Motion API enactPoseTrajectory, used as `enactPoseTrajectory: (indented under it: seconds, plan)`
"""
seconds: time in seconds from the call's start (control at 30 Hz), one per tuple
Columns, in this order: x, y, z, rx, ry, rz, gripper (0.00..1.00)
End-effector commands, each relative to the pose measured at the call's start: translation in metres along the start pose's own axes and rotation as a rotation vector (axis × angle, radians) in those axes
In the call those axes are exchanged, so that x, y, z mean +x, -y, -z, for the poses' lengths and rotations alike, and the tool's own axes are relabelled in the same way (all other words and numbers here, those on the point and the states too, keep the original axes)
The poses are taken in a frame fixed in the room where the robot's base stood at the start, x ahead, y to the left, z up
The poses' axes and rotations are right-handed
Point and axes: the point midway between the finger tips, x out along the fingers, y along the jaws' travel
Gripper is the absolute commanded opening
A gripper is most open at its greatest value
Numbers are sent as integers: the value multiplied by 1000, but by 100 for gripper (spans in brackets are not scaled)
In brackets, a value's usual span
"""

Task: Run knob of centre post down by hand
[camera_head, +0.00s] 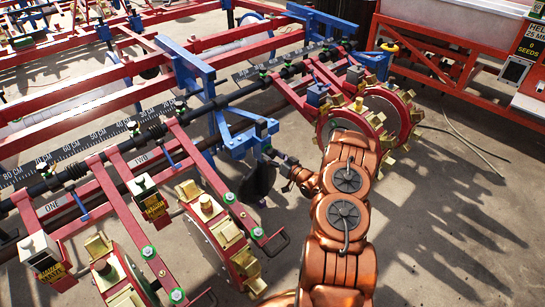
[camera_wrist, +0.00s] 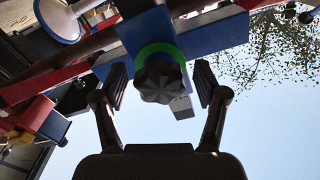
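In the wrist view a black lobed knob (camera_wrist: 160,78) sits below a green ring (camera_wrist: 158,50) on a blue bracket (camera_wrist: 205,35). My gripper (camera_wrist: 159,84) is open, with one dark finger on each side of the knob. There looks to be a gap between each finger and the knob. In the head view my gripper (camera_head: 281,160) is small and dark at the end of my copper arm, beside the blue centre bracket (camera_head: 238,135). I cannot make out the knob there.
Red punch wheels with yellow parts stand to the left (camera_head: 215,235) and right (camera_head: 365,118) of the arm. A black toolbar (camera_head: 240,92) and red frame beams cross behind. A dark disc (camera_head: 258,182) is close to the gripper. Concrete floor (camera_head: 460,215) at the right is mostly clear.

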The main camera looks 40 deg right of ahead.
Motion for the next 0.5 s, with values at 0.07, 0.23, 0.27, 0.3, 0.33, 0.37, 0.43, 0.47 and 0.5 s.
enactPoseTrajectory:
  seconds: [0.07,0.23,0.27,0.3,0.33,0.37,0.43,0.47,0.5]
  plan:
    - [0,0,0,0,0,0,73]
    - [0,0,0,-1,0,0,73]
    - [-1,0,0,0,0,0,73]
    - [-2,0,1,0,-1,-1,73]
    - [-3,-1,1,0,-1,-1,73]
    - [-5,-1,1,0,-1,-2,73]
    - [-12,-1,1,0,-2,-2,73]
    - [-15,-1,1,-1,-2,-2,73]
    - [-21,-2,2,-1,-2,-3,73]
